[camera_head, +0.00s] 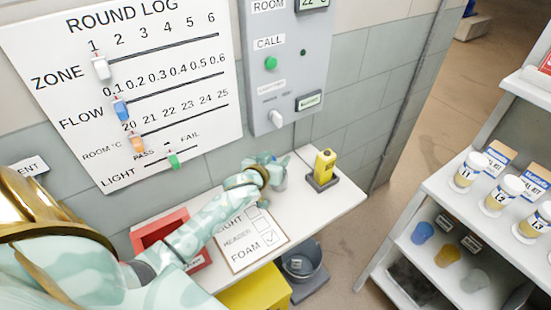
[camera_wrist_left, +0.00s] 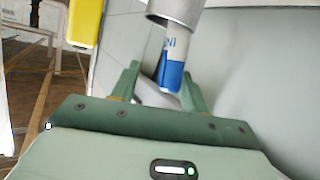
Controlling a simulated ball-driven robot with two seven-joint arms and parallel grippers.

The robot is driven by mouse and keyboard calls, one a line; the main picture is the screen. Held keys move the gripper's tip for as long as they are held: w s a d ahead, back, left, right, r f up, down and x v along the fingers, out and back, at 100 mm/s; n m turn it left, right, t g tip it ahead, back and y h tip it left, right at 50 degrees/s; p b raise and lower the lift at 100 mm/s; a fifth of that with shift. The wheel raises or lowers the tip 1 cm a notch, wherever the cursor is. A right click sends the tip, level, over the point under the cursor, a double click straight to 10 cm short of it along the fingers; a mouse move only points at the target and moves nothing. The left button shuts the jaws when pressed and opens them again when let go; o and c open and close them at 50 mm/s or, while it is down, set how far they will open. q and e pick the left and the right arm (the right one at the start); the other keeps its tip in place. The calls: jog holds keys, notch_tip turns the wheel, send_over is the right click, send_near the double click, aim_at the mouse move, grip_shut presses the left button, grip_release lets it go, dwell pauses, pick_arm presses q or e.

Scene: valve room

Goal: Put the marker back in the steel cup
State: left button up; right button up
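The steel cup (camera_wrist_left: 176,9) shows in part at the top of the left wrist view, its rim facing my gripper. The marker (camera_wrist_left: 172,62), white with a blue end, sticks out of the cup's mouth, its far end hidden inside. My left gripper (camera_wrist_left: 161,72) has its fingers apart on either side of the marker's blue end, with a gap visible on the left side. In the head view, my left gripper (camera_head: 278,170) is over the back of the white table, and it mostly hides the cup and marker. My right gripper is not in view.
On the table (camera_head: 340,196) are a yellow device (camera_head: 324,166) in a dark base, a checklist board (camera_head: 250,240) and a red bin (camera_head: 160,230). A grey bucket (camera_head: 302,262) stands below. The wall log board (camera_head: 130,90) and control panel (camera_head: 290,75) are behind. Shelves stand right.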

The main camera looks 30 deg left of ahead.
pick_arm(q)
jog(key=shift+s, duration=0.1)
jog(key=shift+s+d+r, duration=0.1)
jog(key=shift+s+r, duration=0.05)
jog(key=shift+s, duration=0.15)
jog(key=p+v, duration=0.3)
jog(key=v, duration=1.2)
jog(key=shift+s+p, duration=0.25)
jog(key=shift+p, duration=0.15)
